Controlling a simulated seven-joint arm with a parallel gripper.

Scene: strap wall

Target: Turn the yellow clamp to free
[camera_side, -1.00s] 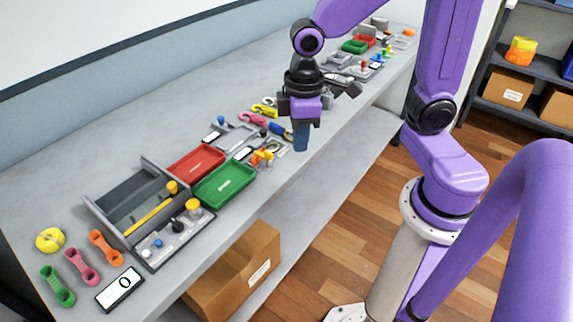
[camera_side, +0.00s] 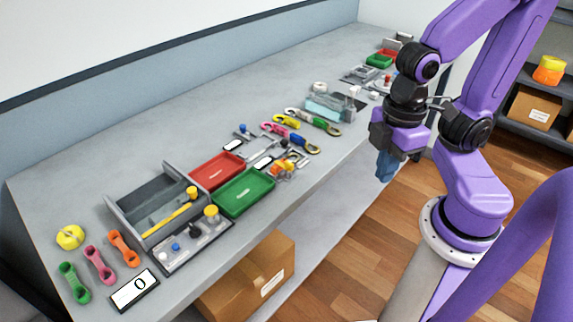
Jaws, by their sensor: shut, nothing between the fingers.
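Several yellow parts show, and I cannot tell which is the clamp. A yellow bar (camera_side: 167,221) runs along a grey open-topped tray (camera_side: 118,213), with a yellow knob (camera_side: 192,192) near its upper end. Another yellow knob (camera_side: 211,214) stands on a grey panel (camera_side: 188,251) in front of the tray. A yellow-orange fitting (camera_side: 281,168) sits on a small plate right of the green tray. A yellow hook-like piece (camera_side: 287,121) lies further back. My gripper (camera_side: 386,168) points down, shut and empty, right of the bench's front edge and away from all these parts.
Red (camera_side: 217,170) and green (camera_side: 243,191) trays lie mid-bench. A yellow round piece (camera_side: 70,237), coloured links (camera_side: 99,264) and a white display reading 0 (camera_side: 136,291) are at the near left. A cardboard box (camera_side: 250,275) is below. Bench behind the parts is clear.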

